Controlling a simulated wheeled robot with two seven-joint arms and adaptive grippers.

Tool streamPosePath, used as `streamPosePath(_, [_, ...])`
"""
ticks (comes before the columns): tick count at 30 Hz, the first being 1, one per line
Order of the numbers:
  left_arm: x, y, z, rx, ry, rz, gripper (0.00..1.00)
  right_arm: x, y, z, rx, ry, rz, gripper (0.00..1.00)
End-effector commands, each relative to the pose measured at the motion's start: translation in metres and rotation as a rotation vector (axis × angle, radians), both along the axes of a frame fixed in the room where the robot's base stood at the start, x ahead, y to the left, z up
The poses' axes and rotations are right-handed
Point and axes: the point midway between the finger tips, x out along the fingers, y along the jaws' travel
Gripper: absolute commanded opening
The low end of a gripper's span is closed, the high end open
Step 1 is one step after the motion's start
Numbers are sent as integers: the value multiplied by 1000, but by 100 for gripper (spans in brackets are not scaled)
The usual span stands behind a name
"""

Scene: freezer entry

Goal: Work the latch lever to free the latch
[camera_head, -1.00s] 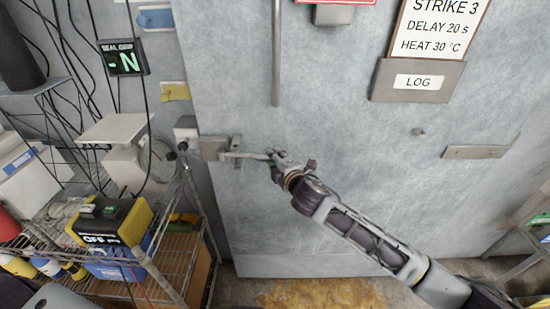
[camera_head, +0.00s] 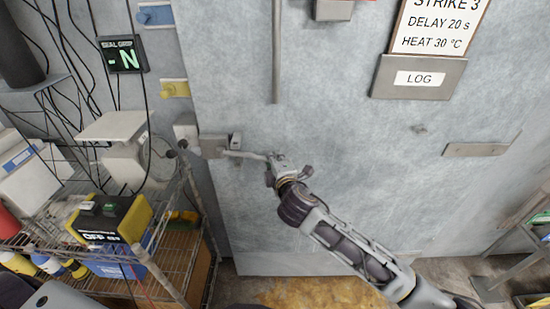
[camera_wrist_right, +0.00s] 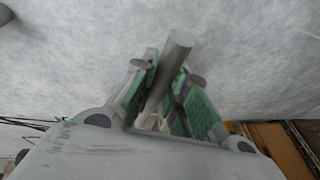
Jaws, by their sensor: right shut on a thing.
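The latch lever (camera_head: 245,155) is a thin grey bar that sticks out to the right from the latch body (camera_head: 213,146) at the left edge of the large grey door. My right gripper (camera_head: 273,165) is shut on the lever's free end. In the right wrist view the round grey lever (camera_wrist_right: 170,68) lies between the green-padded fingers of my right gripper (camera_wrist_right: 167,98). The fingers and my wrist hide part of it. My left gripper is not in view.
The frosty door (camera_head: 350,130) fills the middle. A wire shelf rack (camera_head: 180,240) with a yellow and black box (camera_head: 110,218) stands close on the left. A vertical bar (camera_head: 276,50) and a LOG holder (camera_head: 418,78) are on the door above.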

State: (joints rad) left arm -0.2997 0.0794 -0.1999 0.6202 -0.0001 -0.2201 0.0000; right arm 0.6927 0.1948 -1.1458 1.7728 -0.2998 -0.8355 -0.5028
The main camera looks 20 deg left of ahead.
Motion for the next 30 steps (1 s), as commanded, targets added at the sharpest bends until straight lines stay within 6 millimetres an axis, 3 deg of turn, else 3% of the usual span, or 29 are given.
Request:
streamPosePath(18, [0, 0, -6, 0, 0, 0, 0, -40, 3, -4, 1, 8, -207, 0])
streamPosePath(30, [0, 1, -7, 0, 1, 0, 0, -45, 1, -2, 1, 6, -244, 0])
